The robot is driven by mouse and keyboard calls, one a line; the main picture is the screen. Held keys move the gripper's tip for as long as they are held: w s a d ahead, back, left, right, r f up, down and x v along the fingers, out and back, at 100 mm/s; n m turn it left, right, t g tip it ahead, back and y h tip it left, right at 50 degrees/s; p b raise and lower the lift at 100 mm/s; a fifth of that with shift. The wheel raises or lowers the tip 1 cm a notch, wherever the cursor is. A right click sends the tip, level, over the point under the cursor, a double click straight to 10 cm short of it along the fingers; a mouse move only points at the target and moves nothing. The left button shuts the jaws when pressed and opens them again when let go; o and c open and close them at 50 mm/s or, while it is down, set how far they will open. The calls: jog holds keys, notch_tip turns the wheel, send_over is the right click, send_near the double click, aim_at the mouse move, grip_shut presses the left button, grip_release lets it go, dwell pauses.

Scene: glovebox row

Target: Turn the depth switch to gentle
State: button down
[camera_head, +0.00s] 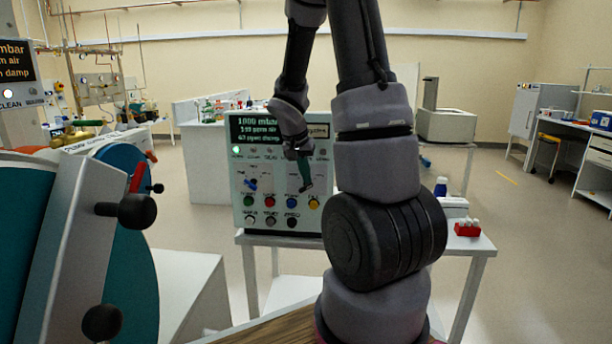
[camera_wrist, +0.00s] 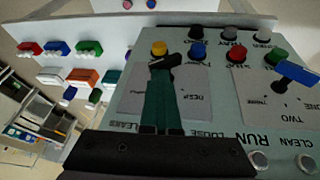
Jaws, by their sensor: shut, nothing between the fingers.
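The control box (camera_head: 240,215) stands on a table ahead, with a lit display, coloured buttons and switches. My gripper (camera_head: 305,186) is in front of the right half of its panel, above the blue and yellow buttons. In the wrist view the shut, empty teal fingers with black tips (camera_wrist: 165,62) lie over the right-hand switch area, beside a label that seems to read DEEP. The depth switch is largely hidden behind them; I cannot tell its setting or whether the fingers touch it. A blue switch (camera_wrist: 298,73) shows clear of the fingers, above the green button.
The yellow button (camera_wrist: 159,48), blue button (camera_wrist: 197,50) and red button (camera_wrist: 236,52) lie close to the fingertips. A red vial rack (camera_head: 467,229) stands on the table right of the box. A large teal-and-white apparatus (camera_head: 90,230) fills the left foreground.

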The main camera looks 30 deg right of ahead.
jog(key=d+v, duration=0.2)
jog(key=v, duration=1)
jog(key=shift+r, duration=0.75)
jog(key=shift+s, duration=0.1)
jog(key=s+a+r+n+t+y, duration=0.2)
jog(key=s+a+r+y, duration=0.1)
jog(key=s+a, duration=0.4)
jog(key=s+a+r+n+t+y, duration=0.2)
jog(key=s+a+r, duration=0.4)
jog(key=s, duration=0.3)
jog(key=shift+s+a+r+t+y, duration=0.35)
jog(key=shift+a+y, duration=0.25)
jog(key=shift+a, duration=0.25)
